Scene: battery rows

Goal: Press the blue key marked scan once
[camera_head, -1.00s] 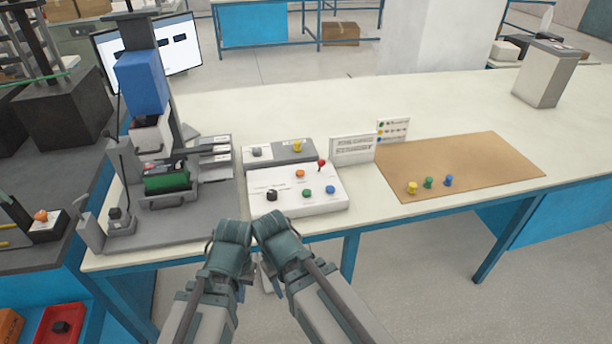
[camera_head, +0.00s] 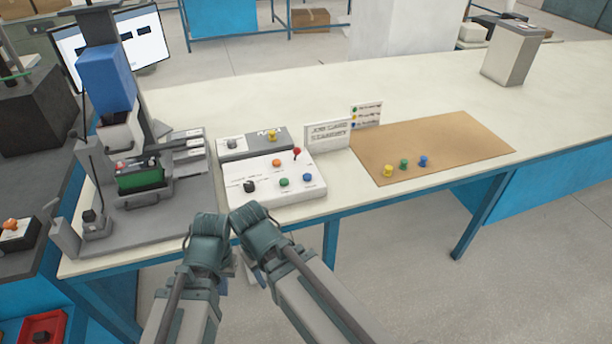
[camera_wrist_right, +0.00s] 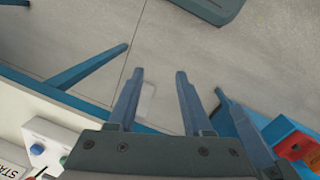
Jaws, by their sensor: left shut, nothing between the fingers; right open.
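A blue key (camera_head: 308,177) is at the right front of a white sloped control panel (camera_head: 265,193) on the bench. It also shows at the lower left of the right wrist view (camera_wrist_right: 37,149). Its marking is too small to read. My left gripper (camera_head: 222,284) hangs below its wrist in front of the bench edge, partly hidden and apart from the panel; it is shut and empty. My right gripper (camera_wrist_right: 160,74) is open and empty over the floor, apart from the key. In the head view its fingers are mostly hidden by the wrists.
Beside the blue key are a green key (camera_head: 284,182), a black knob (camera_head: 249,186), an orange key (camera_head: 276,163) and a red-topped lever (camera_head: 296,153). A grey box (camera_head: 253,144) and a sign (camera_head: 328,136) stand behind. A brown mat (camera_head: 450,145) holds yellow, green and blue pieces.

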